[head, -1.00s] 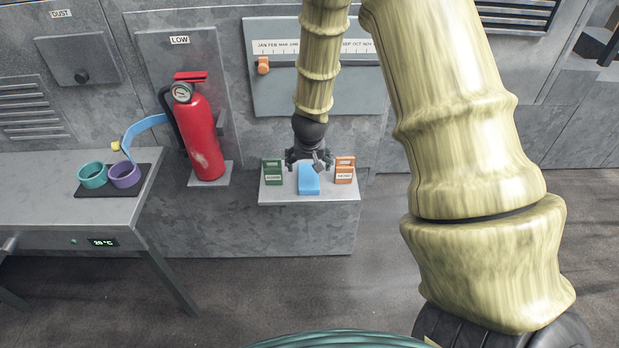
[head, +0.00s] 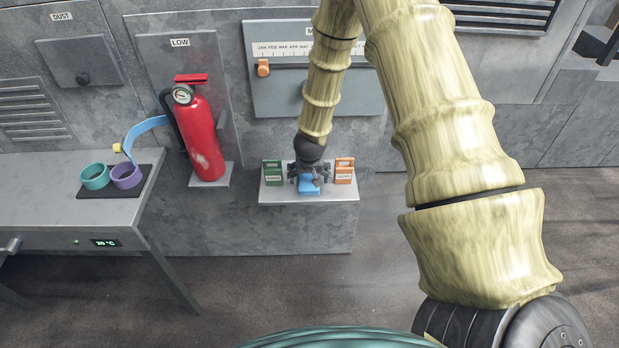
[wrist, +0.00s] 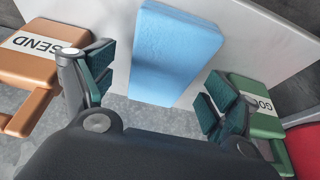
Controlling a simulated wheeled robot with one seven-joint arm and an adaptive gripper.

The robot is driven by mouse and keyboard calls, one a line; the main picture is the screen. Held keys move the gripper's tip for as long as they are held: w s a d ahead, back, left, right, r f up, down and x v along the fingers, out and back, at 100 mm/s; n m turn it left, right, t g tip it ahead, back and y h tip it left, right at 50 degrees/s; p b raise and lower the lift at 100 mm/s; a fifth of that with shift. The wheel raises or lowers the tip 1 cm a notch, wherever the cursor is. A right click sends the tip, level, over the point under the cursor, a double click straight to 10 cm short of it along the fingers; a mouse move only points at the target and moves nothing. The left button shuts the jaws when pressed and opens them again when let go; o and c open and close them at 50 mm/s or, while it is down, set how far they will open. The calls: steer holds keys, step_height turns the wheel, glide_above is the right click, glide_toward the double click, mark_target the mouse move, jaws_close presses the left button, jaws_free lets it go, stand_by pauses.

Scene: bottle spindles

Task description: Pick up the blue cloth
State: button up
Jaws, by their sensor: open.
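The blue cloth (head: 309,188) is a flat, thick folded block lying on a small grey ledge (head: 335,197). In the wrist view the cloth (wrist: 176,50) lies between and just beyond the two fingers. My gripper (head: 309,178) is over the cloth in the head view and hides its rear part. In the wrist view my gripper (wrist: 158,92) is open, with dark green pads on both sides of the cloth. Gaps show between the pads and the cloth, so nothing is held.
A green labelled holder (head: 273,173) stands left of the cloth and an orange one (head: 344,170) right of it, both close to the fingers. A red fire extinguisher (head: 205,140) stands further left. A table (head: 60,215) with two cups is at far left.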

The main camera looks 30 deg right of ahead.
steer(key=shift+w+d+f, duration=0.1)
steer(key=shift+w+f, duration=0.1)
steer(key=shift+f, duration=0.3)
steer(key=c, duration=1.1)
steer(key=shift+r, duration=0.15)
steer(key=shift+r, duration=0.55)
step_height(320, 180, up, 2)
steer(key=shift+b, duration=0.45)
steer(key=s+a+b, duration=0.1)
steer(key=s+a, duration=0.1)
steer(key=a, duration=0.2)
steer(key=s+a+r+b, duration=0.1)
steer(key=s+a, duration=0.2)
steer(key=a, duration=0.2)
steer(key=s+a+b, duration=0.1)
steer(key=s+a, duration=0.2)
steer(key=a, duration=0.2)
steer(key=shift+s+r, duration=0.1)
steer(key=shift+r, duration=0.25)
